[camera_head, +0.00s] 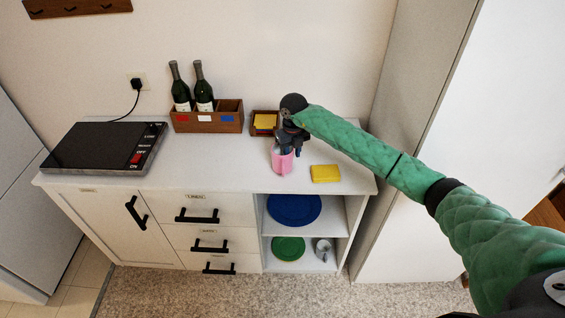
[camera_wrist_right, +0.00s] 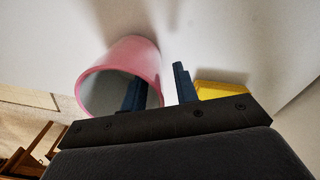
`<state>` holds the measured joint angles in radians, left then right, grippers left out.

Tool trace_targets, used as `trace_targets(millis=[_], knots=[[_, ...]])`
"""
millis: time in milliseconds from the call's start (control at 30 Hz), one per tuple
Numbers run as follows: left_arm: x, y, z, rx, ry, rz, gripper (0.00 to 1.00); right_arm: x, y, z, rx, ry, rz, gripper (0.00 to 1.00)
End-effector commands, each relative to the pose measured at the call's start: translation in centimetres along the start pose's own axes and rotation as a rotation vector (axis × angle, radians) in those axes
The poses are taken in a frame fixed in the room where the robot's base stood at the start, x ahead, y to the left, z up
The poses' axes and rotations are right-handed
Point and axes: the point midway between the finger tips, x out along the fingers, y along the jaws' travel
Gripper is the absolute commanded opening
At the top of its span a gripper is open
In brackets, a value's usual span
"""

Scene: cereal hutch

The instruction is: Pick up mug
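A pink mug (camera_head: 283,162) stands on the white countertop. In the wrist view the mug (camera_wrist_right: 135,55) shows its open rim and dark inside. My right gripper (camera_head: 287,146) is at the mug's top. In the wrist view the right gripper (camera_wrist_right: 160,80) has its fingers apart. One finger reaches into the mug's opening and the other is outside, with the mug's wall between them. A gap shows beside the outer finger. My left gripper is in neither view.
A yellow block (camera_head: 325,173) lies right of the mug. Behind are a wooden box (camera_head: 262,116) and a crate (camera_head: 207,127) with two bottles. A black cooktop (camera_head: 95,148) is at left. Below, shelves hold a blue plate (camera_head: 294,209), a green plate (camera_head: 288,248) and a grey cup (camera_head: 323,246).

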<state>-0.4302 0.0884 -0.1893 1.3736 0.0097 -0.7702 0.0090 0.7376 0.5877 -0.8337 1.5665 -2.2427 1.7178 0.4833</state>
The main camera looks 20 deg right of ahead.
Motion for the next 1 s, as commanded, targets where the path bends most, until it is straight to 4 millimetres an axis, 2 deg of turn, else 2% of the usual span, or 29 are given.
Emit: trace_targets(millis=[233, 367, 400, 800, 1000], knots=[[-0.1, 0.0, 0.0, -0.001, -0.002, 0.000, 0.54, 0.1, 0.0, 0.1, 0.000, -0.001, 0.000, 0.28], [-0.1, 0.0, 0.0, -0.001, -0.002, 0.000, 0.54, 0.1, 0.0, 0.0, 0.000, -0.001, 0.000, 0.02], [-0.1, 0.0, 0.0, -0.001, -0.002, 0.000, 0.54, 0.1, 0.0, 0.0, 0.000, -0.001, 0.000, 0.00], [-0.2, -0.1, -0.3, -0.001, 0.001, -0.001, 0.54, 0.1, -0.2, 0.1, 0.000, -0.001, -0.001, 0.00], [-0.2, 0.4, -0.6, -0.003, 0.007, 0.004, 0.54, -1.8, -1.9, 0.6, 0.005, -0.004, -0.003, 0.00]])
